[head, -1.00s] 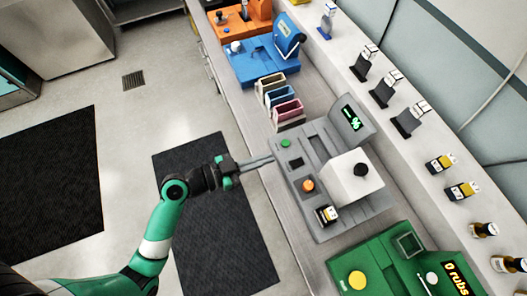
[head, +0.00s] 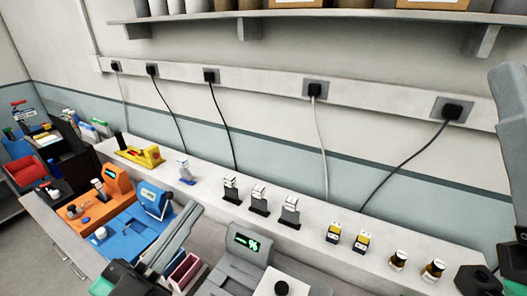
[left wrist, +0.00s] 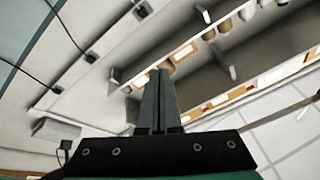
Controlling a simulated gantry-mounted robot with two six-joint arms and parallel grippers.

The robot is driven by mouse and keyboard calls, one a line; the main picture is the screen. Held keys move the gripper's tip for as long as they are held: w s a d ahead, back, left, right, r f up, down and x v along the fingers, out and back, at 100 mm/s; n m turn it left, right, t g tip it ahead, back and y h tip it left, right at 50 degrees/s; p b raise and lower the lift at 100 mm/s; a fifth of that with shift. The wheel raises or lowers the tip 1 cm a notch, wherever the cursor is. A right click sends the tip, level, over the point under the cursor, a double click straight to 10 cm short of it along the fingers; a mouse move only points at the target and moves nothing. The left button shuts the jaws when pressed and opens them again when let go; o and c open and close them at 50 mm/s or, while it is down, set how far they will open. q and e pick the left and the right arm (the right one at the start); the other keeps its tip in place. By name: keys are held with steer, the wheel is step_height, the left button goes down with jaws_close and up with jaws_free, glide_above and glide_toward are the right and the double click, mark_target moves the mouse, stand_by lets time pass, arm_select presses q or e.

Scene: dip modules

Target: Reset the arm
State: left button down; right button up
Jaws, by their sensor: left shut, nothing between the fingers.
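My left gripper (head: 194,210) is raised at the lower left of the head view, its long grey fingers pointing up and to the right. Its fingers are together and empty, in front of the counter machines. In the left wrist view the gripper (left wrist: 159,73) shows as two dark fingers side by side, with the wall and shelves beyond. A large grey shape (head: 508,130) at the right edge of the head view looks like part of my right gripper; its fingers cannot be made out.
Blue (head: 125,230), orange (head: 95,207) and grey (head: 238,262) machines stand along the counter. Small black-and-white modules (head: 259,198), yellow-and-black ones (head: 361,240) and bottles (head: 399,259) line the back ledge. Wall sockets (head: 315,90) with cables and a shelf (head: 300,15) are above.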

arm_select(q)
steer(key=s+a+r+n+t+y, duration=0.3)
steer(key=s+r+n+t+y, duration=0.15)
steer(key=r, duration=0.55)
steer(key=s+a+r+n+t+y, duration=0.3)
steer(key=s+r+n+t+y, duration=0.15)
steer(key=r, duration=0.55)
step_height(320, 180, up, 28)
steer(key=n+p, duration=0.2)
steer(key=p, duration=2.6)
steer(key=shift+w+a+r+h+p, duration=0.2)
steer(key=shift+w+a+h+p, duration=0.15)
steer(key=shift+w+a, duration=0.1)
